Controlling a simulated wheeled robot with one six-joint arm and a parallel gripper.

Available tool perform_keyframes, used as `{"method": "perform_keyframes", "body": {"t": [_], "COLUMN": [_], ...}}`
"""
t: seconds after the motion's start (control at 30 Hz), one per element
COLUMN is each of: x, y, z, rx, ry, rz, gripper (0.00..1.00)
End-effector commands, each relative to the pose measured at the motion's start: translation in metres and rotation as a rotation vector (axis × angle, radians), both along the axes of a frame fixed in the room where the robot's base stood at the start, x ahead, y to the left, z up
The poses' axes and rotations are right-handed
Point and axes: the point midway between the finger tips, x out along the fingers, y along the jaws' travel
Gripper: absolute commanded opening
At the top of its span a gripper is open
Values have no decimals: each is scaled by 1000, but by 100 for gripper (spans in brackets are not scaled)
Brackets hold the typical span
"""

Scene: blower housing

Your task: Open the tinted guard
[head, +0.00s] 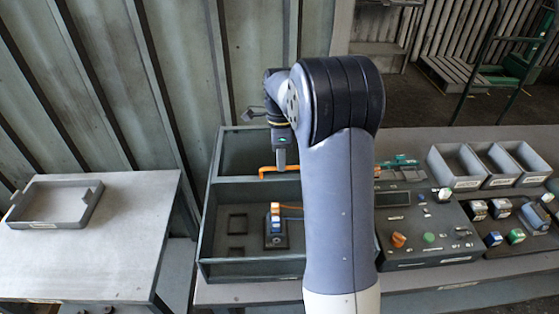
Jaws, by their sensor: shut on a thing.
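The dark grey blower housing (204,232) stands on the bench, left of my arm. An orange handle (266,171) crosses near the bar that divides its rear and front parts. My gripper (281,168) points down at this handle and is shut on it. The gripper tips are small in the view. I cannot clearly make out the guard's tinted pane or how far it stands open. My arm hides the housing's right side.
A control panel (425,228) with orange and green knobs is right of my arm. Grey bins (455,168) and several small blocks stand farther right. A side table (120,225) at the left holds a grey open tray (72,216). Much of that table is clear.

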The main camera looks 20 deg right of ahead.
Motion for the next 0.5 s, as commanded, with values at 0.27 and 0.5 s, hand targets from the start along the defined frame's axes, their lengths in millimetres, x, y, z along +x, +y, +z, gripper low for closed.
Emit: {"method": "perform_keyframes", "body": {"t": [0.27, 0.5], "x": [5, 5], "y": [-1, -1], "z": [0, 0], "rx": [2, 2], "ry": [-2, -2], "rz": [0, 0], "gripper": [0, 15]}}
